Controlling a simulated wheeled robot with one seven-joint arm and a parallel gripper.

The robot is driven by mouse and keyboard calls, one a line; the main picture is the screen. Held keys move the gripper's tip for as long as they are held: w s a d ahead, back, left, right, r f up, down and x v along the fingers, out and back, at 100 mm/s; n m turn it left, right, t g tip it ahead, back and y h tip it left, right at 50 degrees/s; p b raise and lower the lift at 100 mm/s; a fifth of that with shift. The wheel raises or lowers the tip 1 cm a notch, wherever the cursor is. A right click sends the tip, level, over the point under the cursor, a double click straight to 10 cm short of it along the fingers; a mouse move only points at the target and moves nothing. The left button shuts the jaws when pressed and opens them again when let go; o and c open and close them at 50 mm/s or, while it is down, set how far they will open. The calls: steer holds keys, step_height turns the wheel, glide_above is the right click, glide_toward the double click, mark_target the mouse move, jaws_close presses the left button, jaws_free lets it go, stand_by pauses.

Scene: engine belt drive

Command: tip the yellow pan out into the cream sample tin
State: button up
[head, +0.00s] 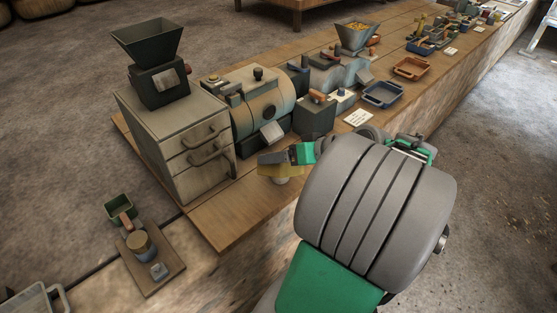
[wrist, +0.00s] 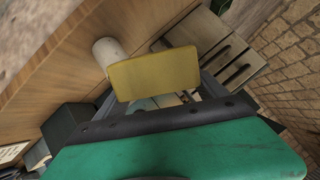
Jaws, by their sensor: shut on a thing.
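The yellow pan (head: 292,171) is at the fingertips of my gripper (head: 272,158), which is shut on it above the front edge of the bench. In the wrist view the yellow pan (wrist: 155,73) shows as a plain yellow face; I cannot tell whether anything is in it. The cream sample tin (head: 281,181) shows just below the pan in the head view, mostly hidden by it. In the wrist view the tin (wrist: 105,50) lies partly behind the pan's upper left corner. I cannot see into its mouth.
A grey drawer cabinet (head: 187,145) with a dark hopper (head: 148,43) stands left of the pan. A cream drum machine (head: 262,103) is behind it. Blue (head: 383,95) and orange (head: 411,67) trays lie farther along the bench. Bare bench wood (head: 228,217) is at the near corner.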

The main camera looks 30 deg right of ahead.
steer(key=shift+w+d+r+m+g+p, duration=0.2)
steer(key=shift+w+r+m+g+p, duration=0.15)
steer(key=shift+p, duration=0.8)
steer(key=shift+w+d+f+m+g+y+p, duration=0.1)
steer(key=shift+w+f+m+g+y+p, duration=0.1)
steer(key=shift+f+g+p, duration=0.2)
steer(key=shift+w+d+f+m+g+y+p, duration=0.1)
steer(key=shift+f+g+y+p, duration=0.15)
steer(key=shift+p, duration=0.25)
steer(key=shift+w+d+r+m+g+y+p, duration=0.3)
steer(key=shift+g+p, duration=0.3)
steer(key=shift+p, duration=1.6)
steer(key=shift+w+d+r+m+g+y+p, duration=0.15)
steer(key=shift+w+m+g+y+p, duration=0.35)
steer(key=shift+p, duration=1.7)
steer(key=shift+w+d+r+m+g+y+p, duration=0.2)
steer(key=shift+w+d+g+p, duration=0.45)
steer(key=shift+p, duration=1.8)
